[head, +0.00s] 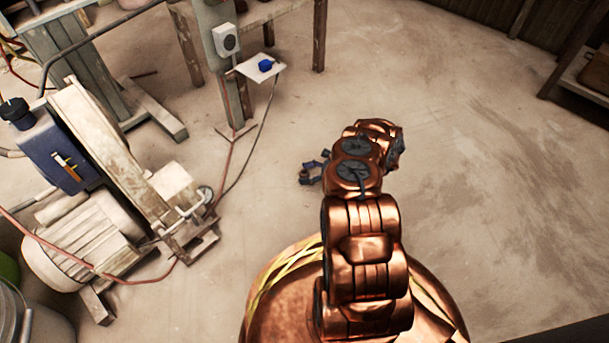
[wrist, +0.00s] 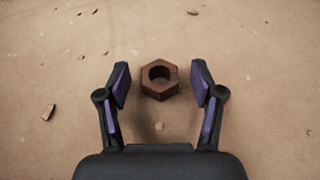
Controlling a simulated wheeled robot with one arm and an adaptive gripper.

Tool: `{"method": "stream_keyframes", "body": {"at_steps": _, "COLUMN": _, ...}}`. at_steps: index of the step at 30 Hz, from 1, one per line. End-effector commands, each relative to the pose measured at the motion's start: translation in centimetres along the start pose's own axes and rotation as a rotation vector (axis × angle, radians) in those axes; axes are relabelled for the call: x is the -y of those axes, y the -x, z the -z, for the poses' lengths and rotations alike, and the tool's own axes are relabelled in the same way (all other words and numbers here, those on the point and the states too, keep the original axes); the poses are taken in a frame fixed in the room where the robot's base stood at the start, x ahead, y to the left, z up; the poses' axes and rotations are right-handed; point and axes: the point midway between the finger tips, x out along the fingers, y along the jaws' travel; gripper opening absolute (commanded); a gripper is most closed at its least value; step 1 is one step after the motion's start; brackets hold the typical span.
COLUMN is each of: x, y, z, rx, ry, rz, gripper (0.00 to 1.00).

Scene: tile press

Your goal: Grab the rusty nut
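The rusty nut (wrist: 150,88) is a brown hexagonal nut with a round hole, lying on the dusty floor in the wrist view. My gripper (wrist: 161,84) is open, with one finger to the left of the nut and one to the right. Gaps show between the nut and both fingers; I cannot tell how high the fingers are above the floor. In the head view my gripper (head: 313,172) shows small and dark at the end of my copper arm, near the floor. The nut cannot be made out in that view.
Small chips (wrist: 48,112) lie scattered around the nut. In the head view a machine with a blue box (head: 55,150) stands at the left, with red cables on the floor. A small white shelf (head: 262,68) holds a blue object. Open floor lies to the right.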

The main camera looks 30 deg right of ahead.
Motion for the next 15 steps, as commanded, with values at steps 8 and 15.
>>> {"method": "stream_keyframes", "body": {"at_steps": 8, "x": -0.01, "y": 0.02, "z": 0.01, "rx": 0.0, "ry": -0.001, "rz": 0.0, "gripper": 0.36}}
{"method": "stream_keyframes", "body": {"at_steps": 15, "x": 0.0, "y": 0.02, "z": 0.01, "rx": 0.0, "ry": 0.0, "rz": 0.0, "gripper": 0.11}}
